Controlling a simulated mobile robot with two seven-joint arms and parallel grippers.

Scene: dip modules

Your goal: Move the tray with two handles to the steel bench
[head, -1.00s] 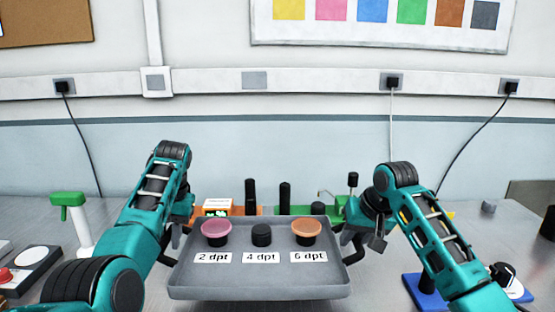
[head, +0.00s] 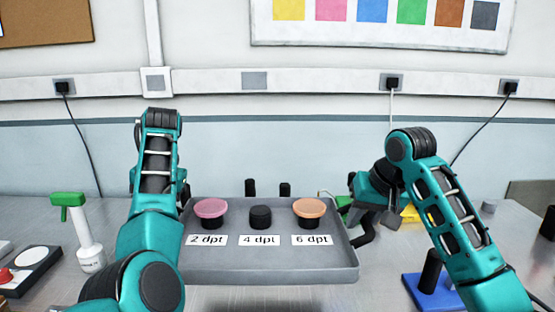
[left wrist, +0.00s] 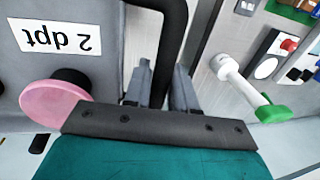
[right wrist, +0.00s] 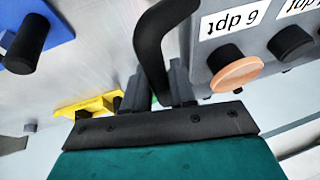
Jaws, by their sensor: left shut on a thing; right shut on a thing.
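The grey tray (head: 270,268) is held up in front of me above the bench, roughly level. On it stand a pink-topped cup (head: 210,210) by the label "2 dpt", a black cup (head: 260,216) by "4 dpt" and an orange-topped cup (head: 309,210) by "6 dpt". My left gripper (left wrist: 160,88) is shut on the tray's black left handle (left wrist: 172,45); in the head view my arm hides it. My right gripper (right wrist: 168,88) is shut on the black right handle (right wrist: 150,45). The steel bench (head: 200,297) lies below the tray.
A white bottle with a green top (head: 88,240) and a switch box with a red button (head: 25,262) stand at the left. A blue base with a black post (head: 432,285) is at the right, and a yellow piece (right wrist: 88,107) near my right gripper. Black posts (head: 268,188) stand behind the tray.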

